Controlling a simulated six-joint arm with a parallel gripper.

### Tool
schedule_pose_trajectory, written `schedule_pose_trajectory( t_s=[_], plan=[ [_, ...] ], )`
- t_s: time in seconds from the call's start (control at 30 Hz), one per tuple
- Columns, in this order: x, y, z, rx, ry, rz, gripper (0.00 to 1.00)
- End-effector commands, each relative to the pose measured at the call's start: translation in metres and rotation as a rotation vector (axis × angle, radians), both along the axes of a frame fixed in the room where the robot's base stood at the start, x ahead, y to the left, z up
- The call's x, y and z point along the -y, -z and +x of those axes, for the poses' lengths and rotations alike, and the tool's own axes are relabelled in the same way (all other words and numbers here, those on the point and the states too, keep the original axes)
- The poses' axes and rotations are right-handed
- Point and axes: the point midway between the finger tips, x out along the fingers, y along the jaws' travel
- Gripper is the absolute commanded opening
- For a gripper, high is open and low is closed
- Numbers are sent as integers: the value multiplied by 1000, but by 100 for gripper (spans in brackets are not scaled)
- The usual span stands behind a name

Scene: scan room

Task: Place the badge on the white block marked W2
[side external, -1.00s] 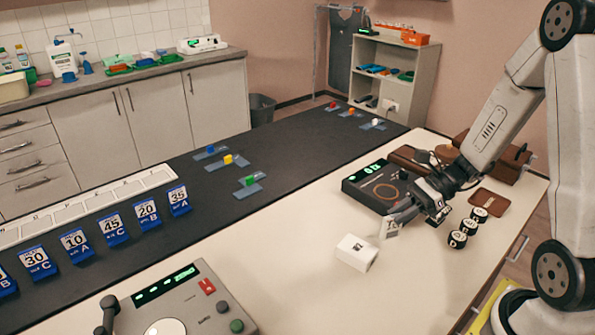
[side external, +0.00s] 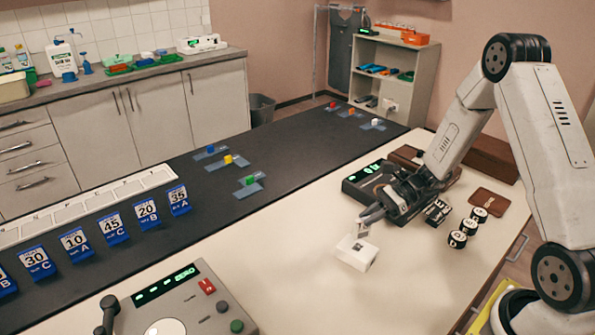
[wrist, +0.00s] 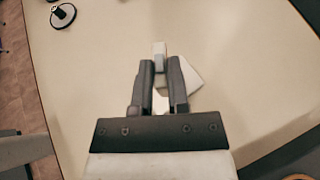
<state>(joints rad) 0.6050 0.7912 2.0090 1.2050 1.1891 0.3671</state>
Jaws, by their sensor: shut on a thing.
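The white block (side external: 350,260) lies on the cream worktop, left of my arm; its dark mark is too small to read. In the wrist view the block (wrist: 187,76) shows partly behind the right finger. My gripper (side external: 366,222) is just above the block and points down. It is shut on a small pale badge (side external: 362,231), which overlaps the block's top edge in the side view. I cannot tell whether badge and block touch. In the wrist view the badge (wrist: 159,50) sticks out between the fingertips of my gripper (wrist: 160,66).
A black device with a green display (side external: 364,176) stands behind the gripper. Several black round items (side external: 468,228) and a brown pad (side external: 489,200) lie to the right. A grey console (side external: 185,305) stands at the front left. The worktop between console and block is clear.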

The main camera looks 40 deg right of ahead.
Motion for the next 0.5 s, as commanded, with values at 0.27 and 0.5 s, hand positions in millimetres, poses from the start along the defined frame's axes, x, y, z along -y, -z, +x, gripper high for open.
schedule_pose_trajectory(
  t_s=[0.27,0.5],
  plan=[
    [0,8,6,-1,0,1,0],
    [0,31,5,-2,-1,2,0]
  ],
)
